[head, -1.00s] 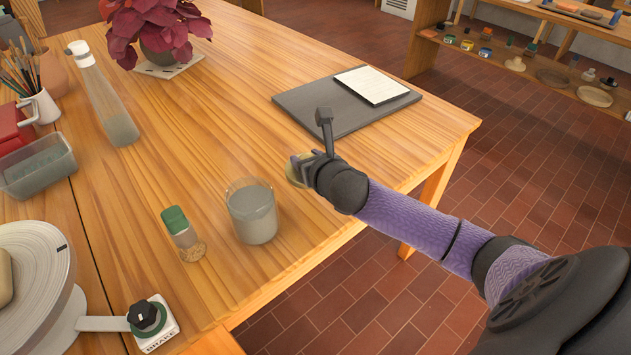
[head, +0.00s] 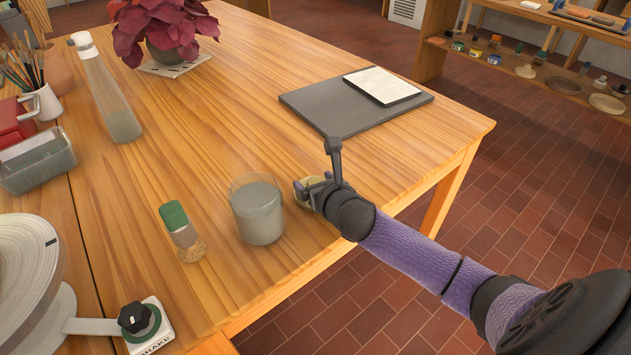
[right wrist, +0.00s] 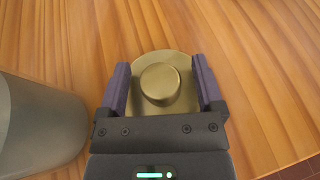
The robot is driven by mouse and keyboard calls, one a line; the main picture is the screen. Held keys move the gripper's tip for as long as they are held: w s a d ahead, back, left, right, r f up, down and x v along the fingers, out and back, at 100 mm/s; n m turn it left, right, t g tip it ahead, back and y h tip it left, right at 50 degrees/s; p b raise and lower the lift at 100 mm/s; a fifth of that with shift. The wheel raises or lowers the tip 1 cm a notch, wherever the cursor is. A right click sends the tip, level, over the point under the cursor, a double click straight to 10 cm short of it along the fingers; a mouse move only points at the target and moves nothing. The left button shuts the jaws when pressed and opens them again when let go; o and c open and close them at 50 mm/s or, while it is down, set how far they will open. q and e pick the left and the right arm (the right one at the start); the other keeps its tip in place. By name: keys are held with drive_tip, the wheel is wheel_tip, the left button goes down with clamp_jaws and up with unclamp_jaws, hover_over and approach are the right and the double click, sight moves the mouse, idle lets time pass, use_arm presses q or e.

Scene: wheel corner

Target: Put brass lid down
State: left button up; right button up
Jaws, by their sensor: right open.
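The brass lid (right wrist: 160,83) is a round disc with a raised round knob. In the right wrist view it lies flat between the two purple-padded fingers, with gaps between the knob and both fingers. It looks to be at the tabletop, though its underside is hidden. In the head view only its edge (head: 302,196) shows, beside my right gripper (head: 313,187). The right gripper is open around the knob, low over the table to the right of the grey glass jar (head: 257,212). My left gripper is in neither view.
The grey jar also stands close on the left in the right wrist view (right wrist: 35,125). A dark board (head: 325,105) with a white pad lies behind the gripper. The table's front right edge is near my right arm.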

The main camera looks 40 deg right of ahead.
drive_tip(key=shift+s+r+p, duration=0.2)
drive_tip(key=shift+r+p, duration=0.1)
drive_tip(key=p+v, duration=0.5)
drive_tip(key=v, duration=0.6)
drive_tip(key=shift+r, duration=0.1)
drive_tip(key=shift+s+a, duration=0.1)
drive_tip(key=shift+s, duration=0.2)
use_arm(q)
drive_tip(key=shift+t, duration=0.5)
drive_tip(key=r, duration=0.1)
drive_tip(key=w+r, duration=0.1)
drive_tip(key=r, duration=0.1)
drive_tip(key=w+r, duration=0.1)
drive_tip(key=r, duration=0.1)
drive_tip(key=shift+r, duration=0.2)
